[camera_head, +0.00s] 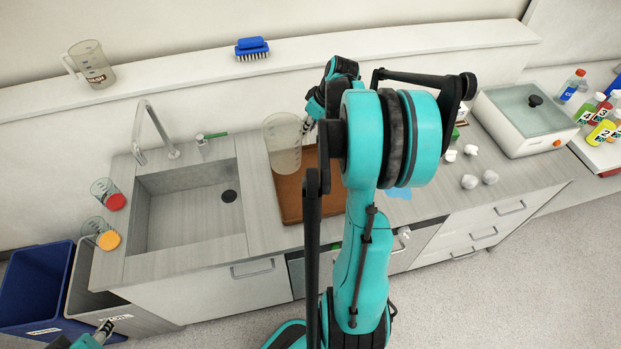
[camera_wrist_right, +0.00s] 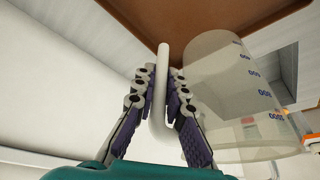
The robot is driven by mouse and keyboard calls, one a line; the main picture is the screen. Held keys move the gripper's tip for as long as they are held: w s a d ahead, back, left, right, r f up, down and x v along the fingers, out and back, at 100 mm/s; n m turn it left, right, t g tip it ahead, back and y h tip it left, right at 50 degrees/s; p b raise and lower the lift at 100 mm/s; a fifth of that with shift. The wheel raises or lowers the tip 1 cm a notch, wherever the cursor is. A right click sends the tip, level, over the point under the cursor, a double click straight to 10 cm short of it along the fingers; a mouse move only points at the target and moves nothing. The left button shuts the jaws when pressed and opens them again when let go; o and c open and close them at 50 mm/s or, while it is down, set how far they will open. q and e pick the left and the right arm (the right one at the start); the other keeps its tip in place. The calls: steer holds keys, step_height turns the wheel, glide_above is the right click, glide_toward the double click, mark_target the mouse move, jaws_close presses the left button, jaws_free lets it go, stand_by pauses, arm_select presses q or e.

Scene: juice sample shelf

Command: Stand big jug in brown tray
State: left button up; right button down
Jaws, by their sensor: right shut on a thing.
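The big jug (camera_head: 282,145), clear with blue volume marks, is upright over the back-left part of the brown tray (camera_head: 289,203) on the counter. I cannot tell whether its base touches the tray. My right gripper (camera_head: 307,126) is at the jug's right side, partly hidden by my own arm. In the right wrist view the right gripper (camera_wrist_right: 160,95) is shut on the jug's pale handle (camera_wrist_right: 161,70), with the jug body (camera_wrist_right: 228,90) to its right and the tray (camera_wrist_right: 140,15) beyond. Only a bit of my left gripper (camera_head: 104,329) shows at the lower left.
A sink (camera_head: 190,205) with a tap (camera_head: 150,130) lies left of the tray. A second jug (camera_head: 91,65) and a blue brush (camera_head: 252,48) stand on the back ledge. Cups with red (camera_head: 115,201) and orange (camera_head: 108,240) show at left. A lidded white box (camera_head: 525,118) stands right.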

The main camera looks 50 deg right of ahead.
steer(key=s+d+r+m+h+p, duration=0.1)
steer(key=s+d+r+m, duration=0.15)
steer(key=s, duration=0.85)
steer(key=s+d+r+m+h+p, duration=0.1)
steer(key=s+m, duration=0.2)
steer(key=s, duration=0.8)
steer(key=shift+w+a+f+b, duration=0.2)
steer(key=shift+w+f+b, duration=0.9)
steer(key=shift+w+f, duration=1.75)
steer(key=shift+w+a+f+b, duration=0.15)
steer(key=shift+w+f+b, duration=0.9)
steer(key=shift+w+f, duration=1.8)
steer(key=shift+r, duration=0.1)
steer(key=c, duration=1.6)
jaws_free()
